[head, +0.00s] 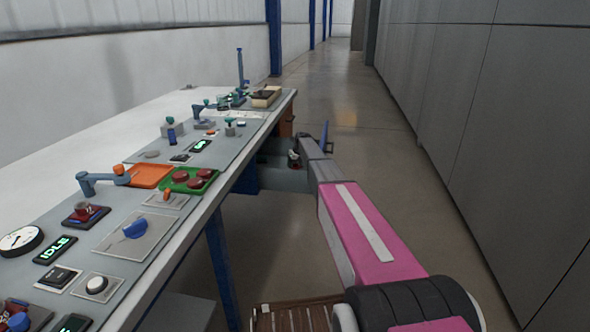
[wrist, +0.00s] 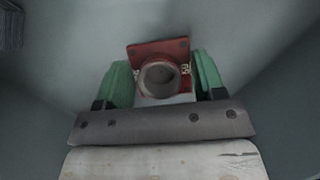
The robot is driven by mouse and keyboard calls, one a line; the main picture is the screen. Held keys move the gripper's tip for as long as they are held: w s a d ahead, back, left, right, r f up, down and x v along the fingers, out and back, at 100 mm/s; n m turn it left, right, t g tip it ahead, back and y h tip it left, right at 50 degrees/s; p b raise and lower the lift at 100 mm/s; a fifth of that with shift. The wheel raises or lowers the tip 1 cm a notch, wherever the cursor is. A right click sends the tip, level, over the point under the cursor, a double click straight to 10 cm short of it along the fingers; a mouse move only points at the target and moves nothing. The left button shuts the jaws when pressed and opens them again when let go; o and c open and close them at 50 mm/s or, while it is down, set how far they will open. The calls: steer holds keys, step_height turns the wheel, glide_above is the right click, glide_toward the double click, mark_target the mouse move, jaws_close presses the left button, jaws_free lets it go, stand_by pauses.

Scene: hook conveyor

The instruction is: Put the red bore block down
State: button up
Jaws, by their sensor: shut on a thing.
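In the wrist view the red bore block (wrist: 172,48) sits between the two green fingers of my gripper (wrist: 163,78). It has a flat red plate at the back and a round, greyish bore facing the camera. The fingers are shut on its sides. Below the block only a plain grey, blurred surface shows, and I cannot tell how far off it is. In the head view my arm reaches out past the right edge of the table; the gripper and the block cannot be made out clearly there.
A long table (head: 150,105) with grey control panels runs along the left. On it are an orange tray (head: 150,176), a green tray (head: 212,172) with red round pieces, a dial gauge (head: 20,240) and several knobs and levers. Grey cabinets (head: 500,130) line the right; the floor aisle between is clear.

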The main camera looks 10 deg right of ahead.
mark_target(296, 166)
steer(key=shift+f, duration=1.55)
steer(key=shift+f, duration=0.1)
steer(key=o, duration=1.2)
